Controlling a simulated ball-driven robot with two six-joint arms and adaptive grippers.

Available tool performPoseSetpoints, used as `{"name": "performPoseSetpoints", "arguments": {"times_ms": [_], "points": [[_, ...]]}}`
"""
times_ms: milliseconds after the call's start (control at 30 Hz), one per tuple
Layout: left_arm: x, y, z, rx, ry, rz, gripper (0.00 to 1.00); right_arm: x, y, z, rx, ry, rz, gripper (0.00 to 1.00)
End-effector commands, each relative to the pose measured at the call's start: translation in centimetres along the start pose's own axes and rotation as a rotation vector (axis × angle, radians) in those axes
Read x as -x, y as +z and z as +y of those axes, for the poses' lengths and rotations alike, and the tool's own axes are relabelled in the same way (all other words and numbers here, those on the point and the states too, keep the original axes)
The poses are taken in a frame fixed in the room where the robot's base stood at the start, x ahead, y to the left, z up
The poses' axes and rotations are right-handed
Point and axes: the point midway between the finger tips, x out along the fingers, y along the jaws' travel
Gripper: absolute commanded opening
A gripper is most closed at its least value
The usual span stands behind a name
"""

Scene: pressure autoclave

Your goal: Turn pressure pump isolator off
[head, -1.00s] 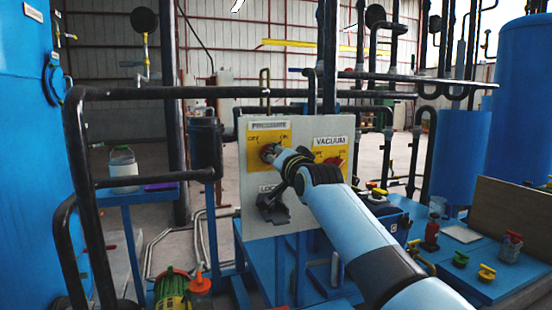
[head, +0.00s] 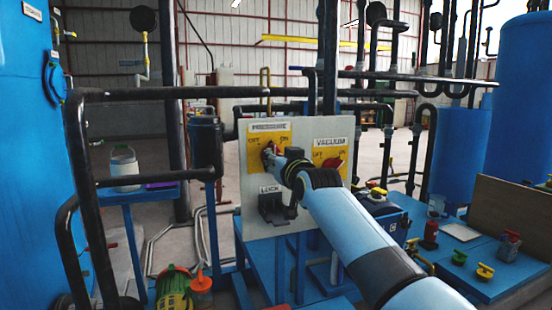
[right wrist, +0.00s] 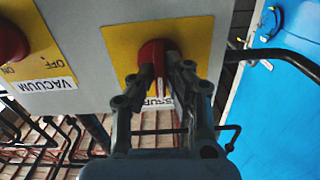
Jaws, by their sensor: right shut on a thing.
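The grey control panel (head: 312,206) stands ahead with two yellow plates. The left plate (head: 282,129) is labelled PRESSURE, with OFF on its left and ON on its right. Its red isolator knob (head: 267,149) is partly hidden by my right gripper (head: 271,153). In the right wrist view, turned upside down, my right gripper (right wrist: 160,70) is shut on the red pressure knob (right wrist: 152,50), with a finger on each side. The knob's exact pointing is hard to tell. My left gripper is not in view.
The red vacuum knob (head: 333,163) sits right of the pressure plate and also shows in the right wrist view (right wrist: 12,42). A LOCK box (head: 272,208) is below. Black pipe rails (head: 200,92) cross at the left. A blue table (head: 490,285) with valves is at right.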

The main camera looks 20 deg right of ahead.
Motion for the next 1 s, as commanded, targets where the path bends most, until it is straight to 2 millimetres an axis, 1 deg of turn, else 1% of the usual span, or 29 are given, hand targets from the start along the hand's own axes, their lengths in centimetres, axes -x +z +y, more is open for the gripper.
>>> {"name": "performPoseSetpoints", "arguments": {"times_ms": [600, 800, 1000], "points": [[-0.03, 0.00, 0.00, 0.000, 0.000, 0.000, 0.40, 0.01, 0.14, -0.06, 0.568, -0.001, -0.002, 0.00], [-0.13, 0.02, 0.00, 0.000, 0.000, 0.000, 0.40, 0.01, 0.15, -0.08, 0.708, -0.001, -0.002, 0.00], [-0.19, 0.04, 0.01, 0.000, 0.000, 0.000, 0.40, 0.01, 0.16, -0.09, 0.800, -0.001, -0.002, 0.00]]}}
